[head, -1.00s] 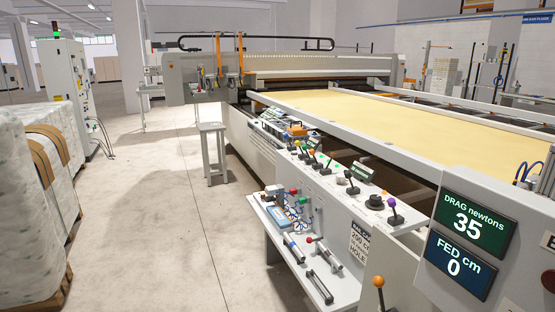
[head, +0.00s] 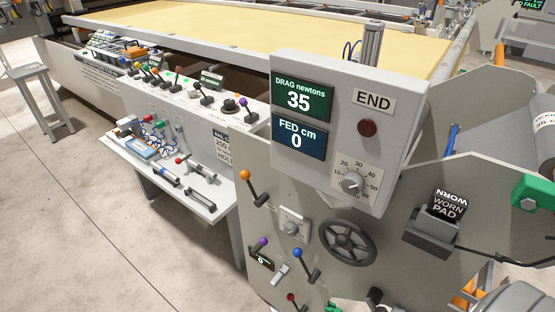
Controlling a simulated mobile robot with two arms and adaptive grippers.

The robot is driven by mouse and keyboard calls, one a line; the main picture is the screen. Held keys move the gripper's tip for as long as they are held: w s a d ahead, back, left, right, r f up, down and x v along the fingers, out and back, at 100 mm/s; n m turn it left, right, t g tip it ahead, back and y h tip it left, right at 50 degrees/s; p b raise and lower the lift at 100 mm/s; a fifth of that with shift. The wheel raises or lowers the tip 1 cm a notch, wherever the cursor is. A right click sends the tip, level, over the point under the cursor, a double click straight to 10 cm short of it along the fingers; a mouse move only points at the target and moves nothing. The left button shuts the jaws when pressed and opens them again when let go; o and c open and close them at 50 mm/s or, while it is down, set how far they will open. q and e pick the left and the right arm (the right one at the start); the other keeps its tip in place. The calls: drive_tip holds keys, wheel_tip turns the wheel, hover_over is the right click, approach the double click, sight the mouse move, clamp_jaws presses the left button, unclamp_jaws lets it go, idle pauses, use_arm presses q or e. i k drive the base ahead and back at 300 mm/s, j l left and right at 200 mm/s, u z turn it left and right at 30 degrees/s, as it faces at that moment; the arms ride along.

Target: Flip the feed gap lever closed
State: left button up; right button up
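No label reading feed gap shows, so I cannot tell which lever it is. On the grey end plate (head: 222,170) below the display box are an orange-knobbed lever (head: 247,182), a purple-knobbed lever (head: 262,243) and a blue-knobbed lever (head: 301,260). The orange one leans up to the left. More levers with coloured knobs (head: 145,70) stand on the long console. Neither of my grippers is in view.
The display box (head: 345,100) reads DRAG 35 and FED 0. A handwheel (head: 348,242) and a worn pad block (head: 432,235) sit to the right. A low tool shelf (head: 215,205) juts out at left.

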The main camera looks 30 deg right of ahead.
sight(297, 252)
drive_tip(key=z, duration=1.1)
